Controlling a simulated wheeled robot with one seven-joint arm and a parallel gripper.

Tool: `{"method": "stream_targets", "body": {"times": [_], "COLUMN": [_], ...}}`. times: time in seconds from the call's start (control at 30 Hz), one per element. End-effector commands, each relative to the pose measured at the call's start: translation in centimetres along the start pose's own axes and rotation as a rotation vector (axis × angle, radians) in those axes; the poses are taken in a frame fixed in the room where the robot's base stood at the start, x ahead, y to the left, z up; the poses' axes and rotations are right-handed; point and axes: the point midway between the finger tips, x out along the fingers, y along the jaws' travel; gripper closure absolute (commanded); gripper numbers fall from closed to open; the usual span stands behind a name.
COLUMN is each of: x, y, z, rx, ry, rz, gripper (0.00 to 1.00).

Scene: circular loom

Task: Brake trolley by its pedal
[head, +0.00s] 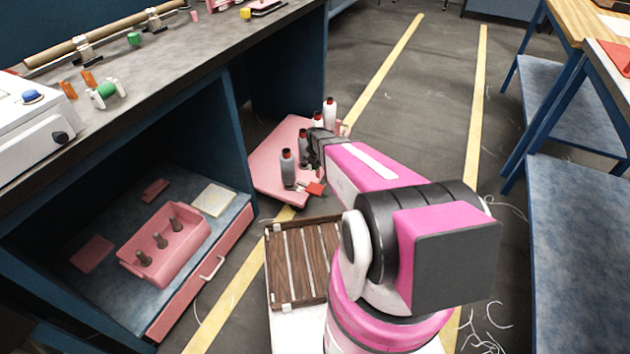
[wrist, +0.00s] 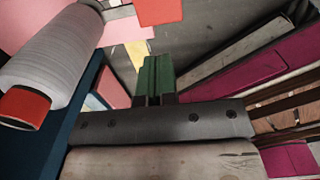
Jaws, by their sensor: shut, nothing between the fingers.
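The trolley (head: 270,165) is a low pink platform on the floor beside the bench, carrying several grey and white bobbins with red ends. A red pedal (head: 315,188) sticks out at its near edge. The pedal also shows at the top of the wrist view (wrist: 160,10). My gripper (head: 314,158) is over the trolley's right side, among the bobbins, partly hidden by my arm. In the wrist view its green fingertips (wrist: 155,68) are together with nothing between them. They point toward the pedal, with a visible gap between. Whether the pedal is up or down I cannot tell.
A grey bobbin (wrist: 50,65) looms close on the left of the wrist view. The bench with an open shelf and pink tray (head: 165,240) is left. The aisle between yellow lines (head: 390,62) is mostly clear.

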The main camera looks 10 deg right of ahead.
Motion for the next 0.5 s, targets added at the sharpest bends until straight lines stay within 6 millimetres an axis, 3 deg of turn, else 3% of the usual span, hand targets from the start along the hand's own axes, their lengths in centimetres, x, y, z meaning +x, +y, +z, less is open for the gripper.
{"method": "stream_targets", "body": {"times": [0.5], "x": [8.8], "y": [0.1], "z": [0.1], "rx": [0.001], "ry": [0.002], "rz": [-0.002], "gripper": [1.00]}}
